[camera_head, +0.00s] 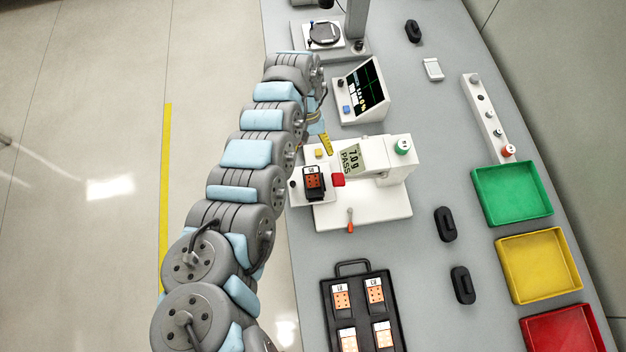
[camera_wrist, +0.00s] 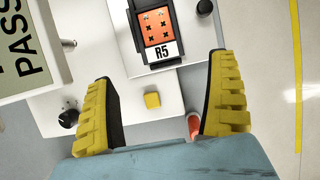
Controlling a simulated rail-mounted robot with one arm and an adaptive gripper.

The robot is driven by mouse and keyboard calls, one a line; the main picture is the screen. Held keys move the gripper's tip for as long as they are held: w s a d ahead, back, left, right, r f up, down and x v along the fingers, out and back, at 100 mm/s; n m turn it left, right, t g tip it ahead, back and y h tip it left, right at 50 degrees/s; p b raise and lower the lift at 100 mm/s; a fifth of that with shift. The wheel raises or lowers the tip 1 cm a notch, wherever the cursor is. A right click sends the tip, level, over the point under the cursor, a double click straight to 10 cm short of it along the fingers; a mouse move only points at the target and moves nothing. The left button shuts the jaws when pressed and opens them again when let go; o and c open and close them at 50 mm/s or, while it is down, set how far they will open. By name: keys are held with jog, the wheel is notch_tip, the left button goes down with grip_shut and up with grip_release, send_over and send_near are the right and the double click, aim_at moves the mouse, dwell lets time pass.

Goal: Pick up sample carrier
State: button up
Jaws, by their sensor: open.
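A sample carrier (camera_head: 313,178), orange with dark holes and a black surround, sits on the white stage of the tester, whose screen reads "7.0 g PASS". In the wrist view, the same carrier (camera_wrist: 157,30) is labelled R5 and lies flat, its upper end cut off. My gripper (camera_wrist: 160,72) is open, its two yellow fingers spread wide with nothing between them touching. The carrier lies beyond the fingertips. In the head view, my gripper (camera_head: 326,144) is partly hidden by my arm, beside the tester's screen and just above the carrier in the picture.
The tester (camera_head: 375,207) has a red button and an orange-handled lever. A small yellow block (camera_wrist: 152,100) lies near the carrier. A black tray (camera_head: 334,319) holds several more carriers. Green (camera_head: 511,194), yellow (camera_head: 537,265) and red (camera_head: 562,331) bins line the right side. A monitor (camera_head: 360,91) stands behind.

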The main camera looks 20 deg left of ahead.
aim_at(311, 171)
jog(key=shift+x, duration=0.75)
jog(key=shift+s+x, duration=0.1)
jog(key=shift+x, duration=1.15)
jog(key=shift+s+x, duration=0.15)
jog(key=shift+x, duration=1.15)
jog(key=shift+r, duration=0.1)
jog(key=c, duration=1.3)
jog(key=shift+r, duration=0.15)
